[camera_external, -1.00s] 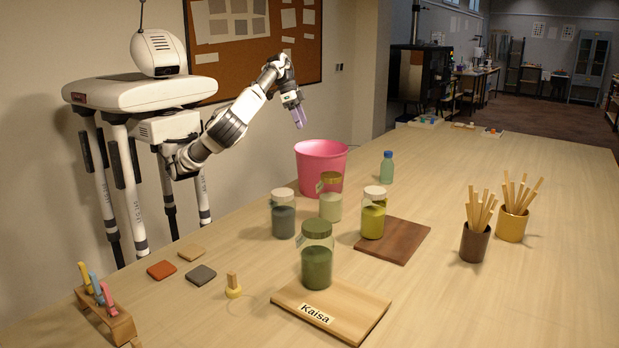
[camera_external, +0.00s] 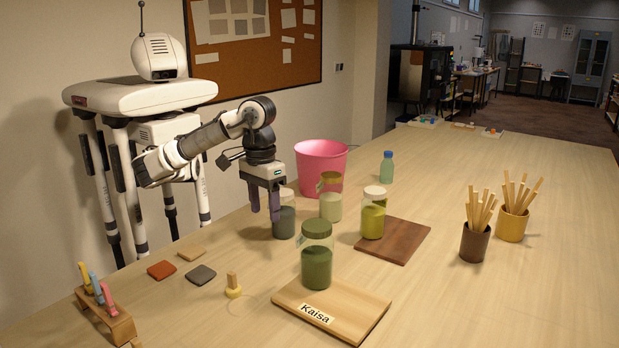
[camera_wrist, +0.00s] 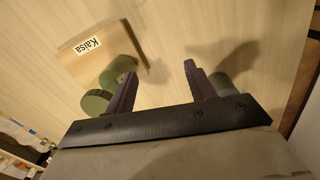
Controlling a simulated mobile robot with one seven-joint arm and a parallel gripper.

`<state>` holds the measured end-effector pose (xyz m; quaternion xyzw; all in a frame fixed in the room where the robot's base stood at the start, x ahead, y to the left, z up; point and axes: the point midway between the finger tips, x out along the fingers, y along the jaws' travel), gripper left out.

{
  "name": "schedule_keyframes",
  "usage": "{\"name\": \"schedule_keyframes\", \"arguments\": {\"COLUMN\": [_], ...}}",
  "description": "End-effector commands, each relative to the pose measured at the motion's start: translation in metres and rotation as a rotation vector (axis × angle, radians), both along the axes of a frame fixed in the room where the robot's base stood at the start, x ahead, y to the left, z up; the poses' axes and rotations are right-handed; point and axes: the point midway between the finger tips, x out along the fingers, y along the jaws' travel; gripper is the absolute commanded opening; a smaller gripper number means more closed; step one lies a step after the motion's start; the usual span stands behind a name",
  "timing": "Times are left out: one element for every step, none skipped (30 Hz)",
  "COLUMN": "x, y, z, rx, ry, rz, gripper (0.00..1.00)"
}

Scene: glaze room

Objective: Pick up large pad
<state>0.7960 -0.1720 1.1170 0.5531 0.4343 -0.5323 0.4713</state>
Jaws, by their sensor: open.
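No thing in view is clearly marked as the large pad. Three small flat square pieces lie at the table's left: tan (camera_external: 191,253), red (camera_external: 161,270) and dark grey (camera_external: 201,275). Two larger flat wooden boards also lie on the table: a pale one labelled Kaisa (camera_external: 354,318), also in the wrist view (camera_wrist: 75,66), and a dark brown one (camera_external: 408,238). My gripper (camera_external: 264,214) is open and empty, pointing down above the table beside the grey jar. In the wrist view its two fingers (camera_wrist: 160,70) are apart with bare table between them.
A grey jar (camera_external: 284,222) stands just right of my gripper. A green jar (camera_external: 316,268) stands on the Kaisa board and a yellow one (camera_external: 373,217) on the brown board. A pink bucket (camera_external: 320,165) stands behind. A small wooden-handled knob (camera_external: 233,287) stands in front.

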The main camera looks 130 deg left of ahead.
Motion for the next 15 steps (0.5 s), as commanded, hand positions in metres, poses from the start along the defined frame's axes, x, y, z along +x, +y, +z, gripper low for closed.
{"name": "schedule_keyframes", "arguments": {"x": [-0.004, -0.007, -0.01, -0.013, -0.015, -0.017, -0.019, -0.021, -0.022, -0.023, -0.023, -0.023, -0.023, -0.023, -0.023], "y": [-0.028, -0.042, -0.058, -0.069, -0.078, -0.088, -0.094, -0.098, -0.102, -0.104, -0.105, -0.106, -0.106, -0.106, -0.106], "z": [-0.007, -0.01, -0.014, -0.016, -0.018, -0.021, -0.022, -0.023, -0.025, -0.027, -0.03, -0.036, -0.041, -0.047, -0.055], "rx": [0.004, 0.006, 0.009, 0.01, 0.011, 0.013, 0.014, 0.015, 0.016, 0.017, 0.017, 0.02, 0.021, 0.021, 0.021], "ry": [0.016, 0.023, 0.032, 0.038, 0.043, 0.049, 0.052, 0.055, 0.057, 0.059, 0.06, 0.061, 0.061, 0.061, 0.061], "rz": [0.028, 0.051, 0.081, 0.098, 0.116, 0.136, 0.147, 0.157, 0.168, 0.174, 0.178, 0.181, 0.182, 0.183, 0.183], "gripper": [0.55, 0.55, 0.55, 0.55, 0.55, 0.55, 0.55, 0.55, 0.55, 0.55, 0.55, 0.55, 0.55, 0.55, 0.55]}}
